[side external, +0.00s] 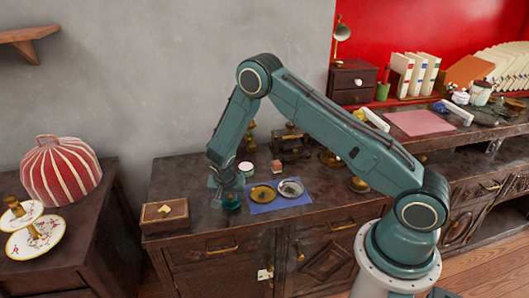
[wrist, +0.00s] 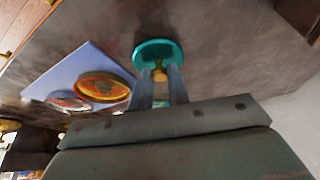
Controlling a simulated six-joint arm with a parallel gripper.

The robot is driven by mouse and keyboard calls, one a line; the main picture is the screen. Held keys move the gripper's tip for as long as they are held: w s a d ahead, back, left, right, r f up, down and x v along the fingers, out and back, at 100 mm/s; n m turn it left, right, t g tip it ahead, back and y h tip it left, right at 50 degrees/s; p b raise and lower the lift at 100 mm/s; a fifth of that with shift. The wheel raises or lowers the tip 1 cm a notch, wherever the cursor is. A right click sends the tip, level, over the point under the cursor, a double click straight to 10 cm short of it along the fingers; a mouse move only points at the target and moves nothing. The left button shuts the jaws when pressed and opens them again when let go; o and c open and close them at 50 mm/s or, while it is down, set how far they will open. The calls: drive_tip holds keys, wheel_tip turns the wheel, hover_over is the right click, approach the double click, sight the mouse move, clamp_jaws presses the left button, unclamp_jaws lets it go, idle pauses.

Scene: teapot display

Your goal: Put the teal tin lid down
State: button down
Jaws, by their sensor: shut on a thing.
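The teal tin lid (wrist: 158,50) is round, with a small gold knob (wrist: 159,75) on it. In the wrist view my gripper (wrist: 160,76) has its two fingers closed on either side of the knob. In the side view my gripper (side external: 229,192) is low over the dark cabinet top, left of the blue mat, and the lid (side external: 231,204) shows as a small teal patch under it. I cannot tell whether the lid touches the surface.
A blue mat (side external: 285,205) bears a brass dish (side external: 262,194) and a silver dish (side external: 290,188), close right of my gripper. A wooden box (side external: 160,222) stands left. A small white jar (side external: 246,168) and a copper-coloured block (side external: 277,166) stand behind. Bare cabinet top lies in front.

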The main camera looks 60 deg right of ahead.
drive_tip(key=shift+f, duration=0.65)
drive_tip(key=shift+f, duration=0.15)
drive_tip(key=c, duration=1.3)
unclamp_jaws()
drive_tip(key=shift+c, duration=0.2)
drive_tip(key=v, duration=1.2)
drive_tip(key=shift+r, duration=0.25)
